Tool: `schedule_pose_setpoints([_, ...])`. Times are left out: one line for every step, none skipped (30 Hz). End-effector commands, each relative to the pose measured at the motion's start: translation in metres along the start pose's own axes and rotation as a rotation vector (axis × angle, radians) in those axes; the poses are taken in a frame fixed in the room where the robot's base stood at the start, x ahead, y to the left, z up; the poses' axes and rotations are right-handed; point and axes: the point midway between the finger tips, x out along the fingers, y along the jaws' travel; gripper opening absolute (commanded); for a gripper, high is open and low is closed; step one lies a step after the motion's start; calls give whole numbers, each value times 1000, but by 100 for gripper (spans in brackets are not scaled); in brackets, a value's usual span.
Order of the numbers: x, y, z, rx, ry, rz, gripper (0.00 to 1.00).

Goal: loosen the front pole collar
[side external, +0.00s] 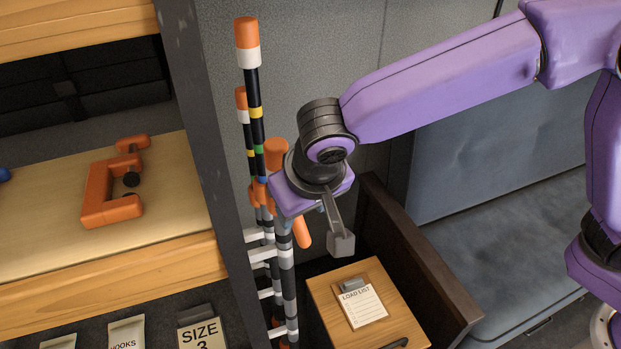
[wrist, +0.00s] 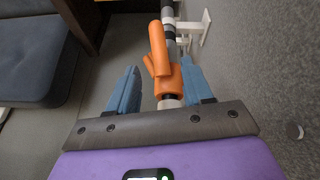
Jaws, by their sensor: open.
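In the wrist view, an orange collar (wrist: 168,82) with an orange lever (wrist: 157,48) sits around a grey and black pole. My gripper (wrist: 160,68) is open, with one blue-grey finger on each side of the collar. A gap shows at the left finger; the right finger looks close to the collar, and contact is unclear. In the side view, my wrist hides part of the poles.
White brackets (side external: 264,254) hold the poles by the wall. An orange clamp (side external: 112,187) lies on the wooden shelf at left. A wooden top with a load list (side external: 363,304) is below my gripper. A dark panel (side external: 415,255) and blue-grey seat (side external: 510,230) stand right.

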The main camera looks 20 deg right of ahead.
Motion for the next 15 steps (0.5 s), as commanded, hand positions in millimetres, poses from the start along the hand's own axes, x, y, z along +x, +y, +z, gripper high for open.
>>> schedule_pose_setpoints([-12,-1,-1,2,3,-5,50])
schedule_pose_setpoints([-19,-1,-1,1,3,-5,50])
schedule_pose_setpoints([-27,-1,-1,0,3,-5,50])
schedule_pose_setpoints([-33,-1,0,0,3,-5,50])
schedule_pose_setpoints([-39,-1,0,0,2,-4,50])
schedule_pose_setpoints([-47,-1,0,0,2,-5,50])
schedule_pose_setpoints([-53,-1,0,0,2,-5,50])
schedule_pose_setpoints([-58,-1,0,1,2,-5,50])
schedule_pose_setpoints([-64,-1,0,1,2,-5,50])
schedule_pose_setpoints([-68,-1,0,0,1,-3,50])
schedule_pose_setpoints([-72,-1,0,0,1,-3,50])
schedule_pose_setpoints([-77,-1,0,0,2,-3,50])
schedule_pose_setpoints([-80,0,0,0,1,-2,50])
schedule_pose_setpoints([-83,0,0,1,1,-2,50])
schedule_pose_setpoints([-86,0,0,0,1,-2,50])
